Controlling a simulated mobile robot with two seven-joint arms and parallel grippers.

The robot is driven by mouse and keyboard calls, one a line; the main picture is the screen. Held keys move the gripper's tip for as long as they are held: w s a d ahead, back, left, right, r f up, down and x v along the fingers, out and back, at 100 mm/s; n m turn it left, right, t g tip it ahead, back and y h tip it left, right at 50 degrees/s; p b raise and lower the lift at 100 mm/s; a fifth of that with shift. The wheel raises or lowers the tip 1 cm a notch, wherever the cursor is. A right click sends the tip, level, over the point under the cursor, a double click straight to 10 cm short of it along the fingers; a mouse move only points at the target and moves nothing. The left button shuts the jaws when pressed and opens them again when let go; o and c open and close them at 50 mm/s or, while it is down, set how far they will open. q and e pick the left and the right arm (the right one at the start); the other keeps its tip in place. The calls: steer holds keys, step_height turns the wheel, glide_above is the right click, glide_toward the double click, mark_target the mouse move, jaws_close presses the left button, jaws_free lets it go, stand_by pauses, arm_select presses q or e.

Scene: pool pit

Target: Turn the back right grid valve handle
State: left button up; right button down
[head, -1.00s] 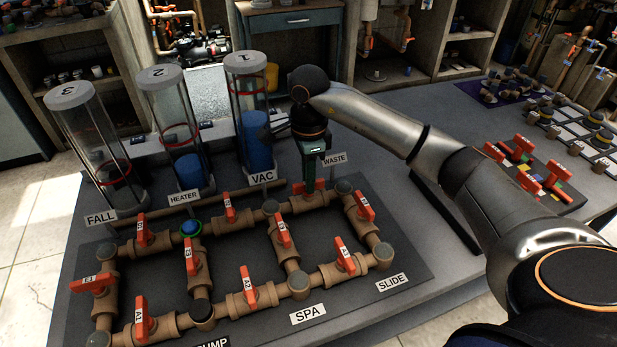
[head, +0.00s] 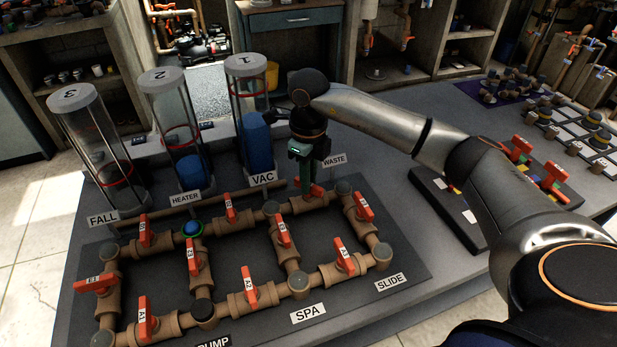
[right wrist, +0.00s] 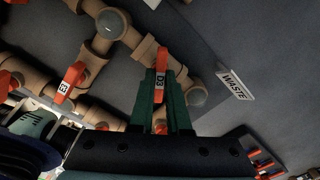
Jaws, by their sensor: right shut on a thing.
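The back right grid valve has a red-orange handle labelled D3 (right wrist: 159,83), on the brown pipe grid behind the front rows, near the WASTE sign (head: 334,160). My right gripper (head: 308,190) reaches down onto it from above. In the right wrist view, the green fingers (right wrist: 161,98) lie on both sides of the handle and are shut on it. In the head view, the fingers hide most of this handle; orange shows at its foot (head: 299,204).
Other red-handled valves stand close by: one left of the gripper (head: 229,208), one right (head: 363,206), one in front (head: 282,229). Clear cylinder 1 (head: 252,95), with blue inside, rises behind. A panel with red handles (head: 530,170) lies at right.

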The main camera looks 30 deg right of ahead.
steer(key=m, duration=0.3)
steer(key=shift+m, duration=0.3)
steer(key=shift+m+p, duration=0.55)
steer(key=shift+m, duration=1.25)
steer(key=c, duration=0.9)
jaws_free()
step_height(320, 180, up, 13)
steer(key=shift+f, duration=0.2)
steer(key=shift+s+f, duration=0.1)
